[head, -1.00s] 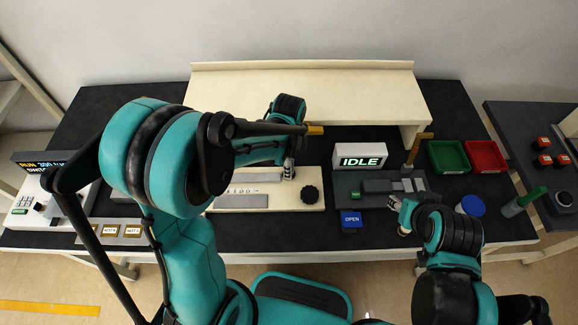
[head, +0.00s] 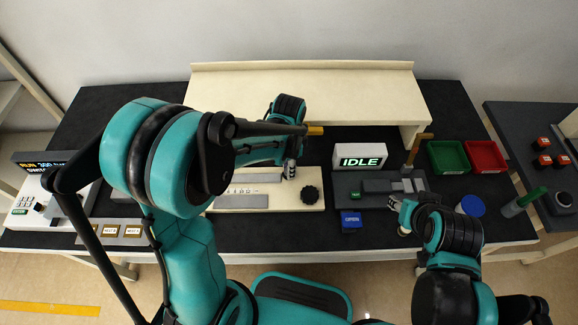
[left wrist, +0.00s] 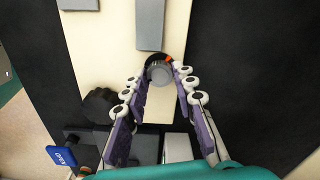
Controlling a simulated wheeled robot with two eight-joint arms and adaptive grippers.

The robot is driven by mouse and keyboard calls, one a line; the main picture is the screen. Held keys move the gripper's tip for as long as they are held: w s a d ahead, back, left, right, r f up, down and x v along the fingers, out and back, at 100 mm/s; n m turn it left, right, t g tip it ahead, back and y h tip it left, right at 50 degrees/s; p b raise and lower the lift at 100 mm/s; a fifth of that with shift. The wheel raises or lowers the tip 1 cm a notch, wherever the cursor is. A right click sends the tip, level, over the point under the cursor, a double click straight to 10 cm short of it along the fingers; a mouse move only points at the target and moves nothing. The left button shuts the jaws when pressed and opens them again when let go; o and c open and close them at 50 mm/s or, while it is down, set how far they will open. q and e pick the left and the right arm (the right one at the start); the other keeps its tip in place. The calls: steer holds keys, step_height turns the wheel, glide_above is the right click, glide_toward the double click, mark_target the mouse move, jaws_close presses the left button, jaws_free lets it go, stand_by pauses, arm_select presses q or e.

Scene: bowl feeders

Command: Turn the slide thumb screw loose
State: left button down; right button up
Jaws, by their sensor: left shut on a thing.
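The slide thumb screw (left wrist: 160,71) is a round grey knob with an orange mark at its upper right edge. It sits on the cream plate (left wrist: 88,50) at the end of a grey slide bar (left wrist: 150,25). My left gripper (left wrist: 160,78) is shut on the screw, one finger on each side. In the head view my left gripper (head: 290,170) points down at the cream plate (head: 318,180), and its fingers hide the screw. My right gripper (head: 397,204) hangs by the front of the dark fixture; its jaw opening is too small to read.
A black knob (head: 310,195) stands on the same plate, close to my left gripper. To the right are the IDLE display (head: 361,158), a blue OPEN block (head: 351,222), a green tray (head: 447,157) and a red tray (head: 486,156). A cream raised shelf (head: 300,82) stands behind.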

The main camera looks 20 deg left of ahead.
arm_select(q)
steer(key=n, duration=0.5)
steer(key=shift+n, duration=0.3)
steer(key=n, duration=0.5)
steer(key=shift+n, duration=0.4)
steer(key=c, duration=1.2)
jaws_free()
step_height(320, 180, up, 12)
